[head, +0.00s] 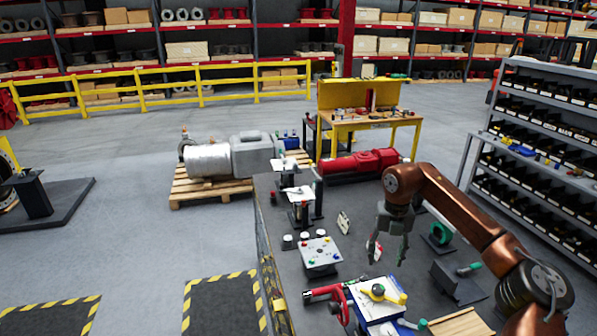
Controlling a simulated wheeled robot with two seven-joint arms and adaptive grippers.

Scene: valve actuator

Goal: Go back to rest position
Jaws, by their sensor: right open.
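My right arm comes in from the lower right, copper-coloured, bent at the elbow. My right gripper (387,254) points down above the dark workbench (290,258), with its two fingers apart. I see nothing between the fingers. It is to the right of a grey box with coloured buttons (320,253) and beyond a white and blue item with a yellow part (379,292). My left arm and gripper are not in the picture.
A red-handled tool (325,293) lies near the bench's front. A green ring-shaped part (440,234) stands right of the gripper. Dark shelving (545,125) stands at the right. A yellow workbench (372,127) and a pallet (190,195) stand behind. Open floor lies at left.

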